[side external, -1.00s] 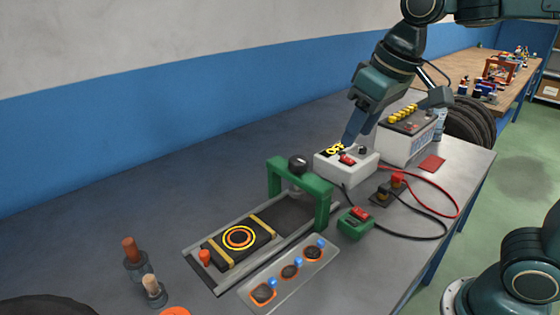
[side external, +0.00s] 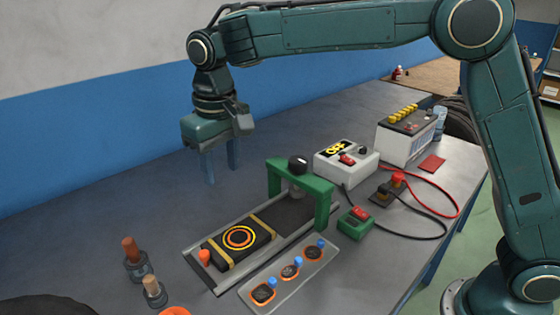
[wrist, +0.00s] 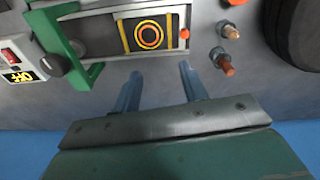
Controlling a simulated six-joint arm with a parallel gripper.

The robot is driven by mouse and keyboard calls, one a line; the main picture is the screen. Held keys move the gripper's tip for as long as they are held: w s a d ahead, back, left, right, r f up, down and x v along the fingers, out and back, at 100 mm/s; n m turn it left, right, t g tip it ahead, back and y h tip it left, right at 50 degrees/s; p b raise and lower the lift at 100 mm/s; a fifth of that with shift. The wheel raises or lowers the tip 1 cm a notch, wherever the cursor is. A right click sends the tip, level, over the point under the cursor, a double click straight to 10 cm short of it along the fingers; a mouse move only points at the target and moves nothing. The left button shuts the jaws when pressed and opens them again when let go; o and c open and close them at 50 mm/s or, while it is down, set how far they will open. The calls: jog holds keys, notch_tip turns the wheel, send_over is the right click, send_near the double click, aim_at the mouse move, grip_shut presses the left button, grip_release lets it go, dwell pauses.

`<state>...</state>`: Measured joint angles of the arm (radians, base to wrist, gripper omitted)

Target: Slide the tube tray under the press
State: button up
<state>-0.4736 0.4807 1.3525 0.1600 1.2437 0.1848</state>
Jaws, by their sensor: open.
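The tube tray (side external: 240,240) is a dark slab with yellow bands, a yellow-orange ring on top and an orange knob (side external: 205,257) at its near-left end. It lies on a grey railed track (side external: 214,282), outside the press. The press (side external: 318,196) is a green frame with a black knob on top, standing across the track's far end. In the wrist view the tray (wrist: 126,36) and the green press frame (wrist: 58,28) also show. My gripper (side external: 220,174) is open and empty, pointing down above the bench behind the track. Its two fingers also show in the wrist view (wrist: 160,74).
A grey plate (side external: 258,297) with several orange-ringed, blue-capped pieces lies beside the track. A white switch box (side external: 345,163), a green box (side external: 354,223), a battery (side external: 408,138) and cables stand to the right. Two upright pieces (side external: 134,262) stand at left. The bench behind the track is clear.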

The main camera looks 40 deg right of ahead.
jog(key=g, duration=0.1)
send_over(203, 253)
notch_tip(203, 253, down, 6)
jog(key=shift+a, duration=0.4)
jog(key=shift+f, duration=0.1)
jog(key=f, duration=1.3)
jog(key=shift+d+f, duration=0.3)
jog(key=shift+d, duration=0.1)
grip_shut()
